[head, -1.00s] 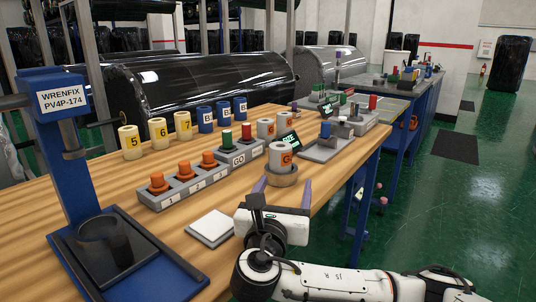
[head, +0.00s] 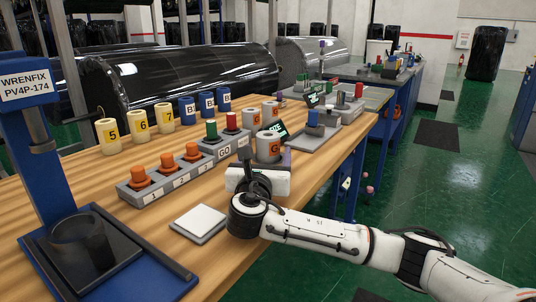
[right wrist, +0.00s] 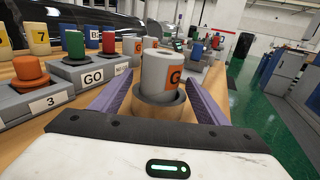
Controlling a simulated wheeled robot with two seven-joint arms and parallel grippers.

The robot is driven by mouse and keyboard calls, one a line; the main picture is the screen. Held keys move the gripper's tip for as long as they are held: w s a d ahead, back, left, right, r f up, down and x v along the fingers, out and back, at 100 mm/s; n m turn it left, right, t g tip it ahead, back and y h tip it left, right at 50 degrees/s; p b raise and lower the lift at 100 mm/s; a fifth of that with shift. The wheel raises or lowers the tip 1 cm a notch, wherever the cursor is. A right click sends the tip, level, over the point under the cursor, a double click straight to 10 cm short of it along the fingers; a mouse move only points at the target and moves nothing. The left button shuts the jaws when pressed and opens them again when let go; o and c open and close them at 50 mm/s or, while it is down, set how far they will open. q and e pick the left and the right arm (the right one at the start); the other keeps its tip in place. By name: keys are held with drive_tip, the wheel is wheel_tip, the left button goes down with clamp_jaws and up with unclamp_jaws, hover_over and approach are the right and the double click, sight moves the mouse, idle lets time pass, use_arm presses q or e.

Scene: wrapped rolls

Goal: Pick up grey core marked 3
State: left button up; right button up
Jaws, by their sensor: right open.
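A grey core (head: 268,148) with an orange label stands upright in a round holder near the table's right edge. In the right wrist view the same core (right wrist: 157,72) sits in its grey ring holder (right wrist: 160,112). Its label is cut off at the side, and I cannot read a 3 on it. Two more grey cores with orange labels (head: 270,111) (head: 251,121) stand behind it. My right gripper (right wrist: 161,80) is open, with one purple finger on each side of the core and holder. I cannot tell whether they touch. My left gripper is not in view.
Orange knobs on numbered grey blocks (head: 168,176) and a GO block with green and red buttons (head: 224,146) stand left of the core. A white pad (head: 200,221) lies nearer. Yellow cores (head: 138,131) and blue cores (head: 207,103) stand behind. A blue WRENFIX stand (head: 30,120) is at left.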

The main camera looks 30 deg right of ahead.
drive_tip(key=shift+w+d, duration=0.2)
drive_tip(key=c, duration=1.2)
